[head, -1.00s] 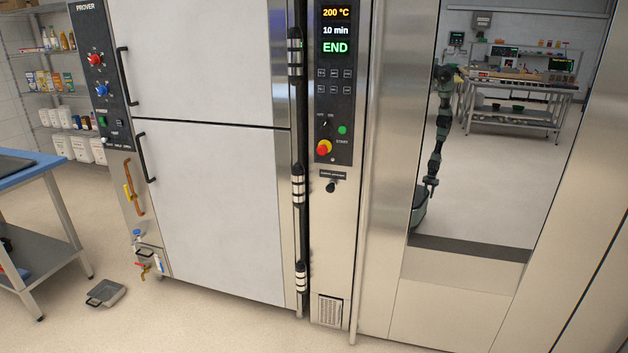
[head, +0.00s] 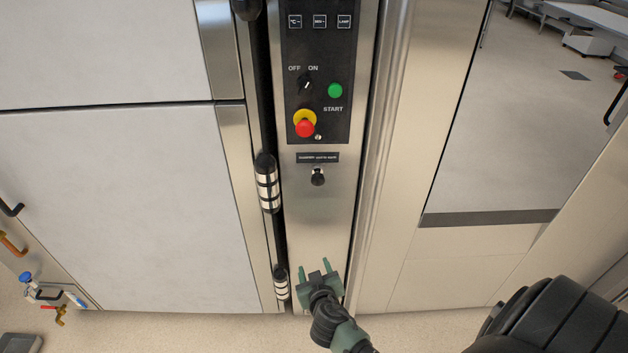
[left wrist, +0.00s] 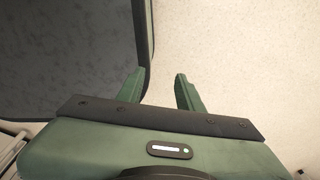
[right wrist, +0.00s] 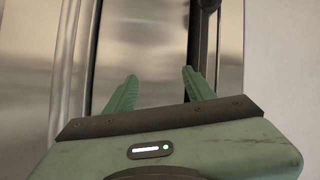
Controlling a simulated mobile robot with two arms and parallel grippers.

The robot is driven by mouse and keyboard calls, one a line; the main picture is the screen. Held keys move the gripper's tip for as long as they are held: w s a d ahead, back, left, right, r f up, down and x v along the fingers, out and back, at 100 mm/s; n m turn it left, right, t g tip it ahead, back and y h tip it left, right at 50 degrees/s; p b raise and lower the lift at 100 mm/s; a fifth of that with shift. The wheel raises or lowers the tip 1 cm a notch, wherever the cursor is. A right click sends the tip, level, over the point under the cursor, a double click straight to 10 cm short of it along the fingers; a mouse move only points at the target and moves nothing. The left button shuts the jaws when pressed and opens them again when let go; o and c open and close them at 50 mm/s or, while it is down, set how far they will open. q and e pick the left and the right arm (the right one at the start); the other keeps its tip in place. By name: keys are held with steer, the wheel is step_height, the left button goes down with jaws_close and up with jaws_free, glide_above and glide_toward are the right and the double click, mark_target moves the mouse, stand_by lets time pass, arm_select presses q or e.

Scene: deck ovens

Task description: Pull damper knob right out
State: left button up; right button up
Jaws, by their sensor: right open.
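The damper knob (head: 318,178) is a small black knob on the narrow steel panel, just under a dark label strip (head: 317,157). It is not visible in either wrist view. My right gripper (head: 313,265) is open and empty in front of the lower part of that panel, below the knob and apart from it. In the right wrist view its two green fingers (right wrist: 158,90) stand apart before bare steel. My left gripper (left wrist: 162,78) shows only in its own wrist view, with its fingers apart and nothing between them, over pale floor and a dark surface.
Above the knob are a red and yellow emergency button (head: 305,125), a green start button (head: 335,90) and an off/on switch (head: 306,84). Black and silver hinges (head: 267,183) run down the left side.

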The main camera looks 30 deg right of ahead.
steer(key=w+d+r+m+t+h, duration=0.2)
steer(key=w+r, duration=0.1)
steer(key=r, duration=0.6)
steer(key=m+t+h, duration=0.2)
glide_toward(318, 182)
steer(key=x, duration=0.3)
steer(key=p+x, duration=0.1)
steer(key=x, duration=0.6)
steer(key=shift+r, duration=0.2)
steer(key=shift+w+d+f+p, duration=0.15)
steer(key=shift+w+d+p, duration=0.15)
steer(key=shift+w, duration=0.15)
arm_select(q)
steer(key=shift+s+d+r, duration=0.1)
steer(key=shift+r, duration=0.6)
arm_select(e)
jaws_close()
